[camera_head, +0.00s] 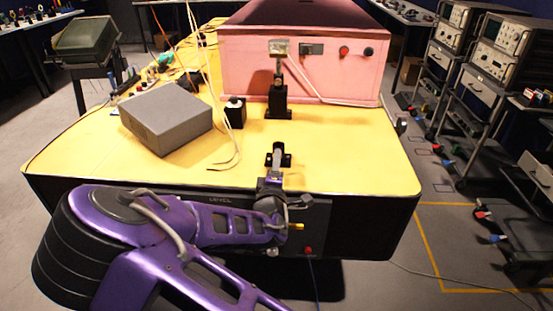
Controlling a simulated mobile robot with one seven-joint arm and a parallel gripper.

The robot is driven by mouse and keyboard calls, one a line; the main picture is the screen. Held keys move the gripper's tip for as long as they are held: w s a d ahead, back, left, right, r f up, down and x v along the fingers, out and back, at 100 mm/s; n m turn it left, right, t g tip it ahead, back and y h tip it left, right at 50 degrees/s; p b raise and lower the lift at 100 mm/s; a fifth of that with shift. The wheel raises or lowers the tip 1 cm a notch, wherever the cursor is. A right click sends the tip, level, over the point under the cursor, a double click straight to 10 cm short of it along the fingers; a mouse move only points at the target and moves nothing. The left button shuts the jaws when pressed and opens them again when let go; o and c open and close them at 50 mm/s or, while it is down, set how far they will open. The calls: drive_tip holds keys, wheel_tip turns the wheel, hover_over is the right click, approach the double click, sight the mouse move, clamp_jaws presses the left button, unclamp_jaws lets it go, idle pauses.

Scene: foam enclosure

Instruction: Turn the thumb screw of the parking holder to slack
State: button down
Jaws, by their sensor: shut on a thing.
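A small black holder (287,160) with a grey upright part stands near the front edge of the yellow table; I take it for the parking holder. My gripper (274,180) comes in from the front, at the near side of this holder. Its fingers are closed at the holder's front, where the thumb screw sits. The screw itself is hidden by the gripper, so its turn cannot be read. A second, taller black stand (278,100) rises further back, before the pink box, with a pale block at its top.
The yellow table (340,165) is clear to the right of the holder. A pink box (245,75) stands behind. A grey box (165,118), a small black block (235,112) and loose cables lie to the left. A dark front panel with a red button (308,250) is below the edge.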

drive_tip(key=n, duration=0.4)
drive_tip(key=shift+n+p, duration=0.4)
idle(0.4)
drive_tip(key=c, duration=0.6)
unclamp_jaws()
drive_tip(key=s+p, duration=0.3)
drive_tip(key=s, duration=1.4)
drive_tip(key=shift+s+a, duration=0.2)
drive_tip(key=shift+a, duration=0.1)
